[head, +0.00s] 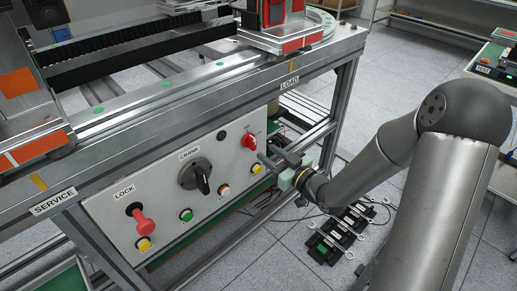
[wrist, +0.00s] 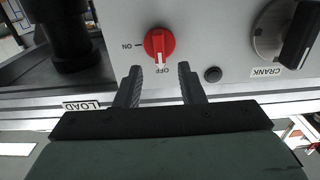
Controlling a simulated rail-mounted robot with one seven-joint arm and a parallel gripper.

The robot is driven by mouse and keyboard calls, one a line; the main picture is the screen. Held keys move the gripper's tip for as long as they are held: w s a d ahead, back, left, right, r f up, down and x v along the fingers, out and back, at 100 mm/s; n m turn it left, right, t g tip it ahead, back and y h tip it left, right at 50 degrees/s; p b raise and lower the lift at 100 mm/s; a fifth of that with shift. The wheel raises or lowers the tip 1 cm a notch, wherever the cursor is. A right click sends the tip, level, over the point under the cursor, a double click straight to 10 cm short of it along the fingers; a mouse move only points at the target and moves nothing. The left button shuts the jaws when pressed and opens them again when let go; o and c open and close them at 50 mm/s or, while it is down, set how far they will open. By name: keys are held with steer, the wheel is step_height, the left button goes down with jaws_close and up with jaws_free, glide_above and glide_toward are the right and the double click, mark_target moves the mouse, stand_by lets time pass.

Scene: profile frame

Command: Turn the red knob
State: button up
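The red knob (head: 249,141) is at the upper right of the grey control panel in the head view. In the wrist view, which shows the panel upside down, the red knob (wrist: 158,42) has a white pointer mark toward the OFF label. An ON label (wrist: 133,45) stands to its left there. My gripper (head: 270,158) is in front of the panel, just right of the knob in the head view. In the wrist view my gripper (wrist: 159,72) is open and empty, its two fingers pointing toward the panel on either side of the knob's line, apart from the knob.
The panel also bears a black crank (head: 196,177), a red lock handle (head: 143,220), green, white and yellow buttons, and a black round part (wrist: 213,74). The metal frame's rail (head: 170,107) runs above. Black blocks and cables (head: 340,235) lie on the floor below my arm.

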mark_target(255, 144)
steer(key=shift+x, duration=2.7)
jaws_close()
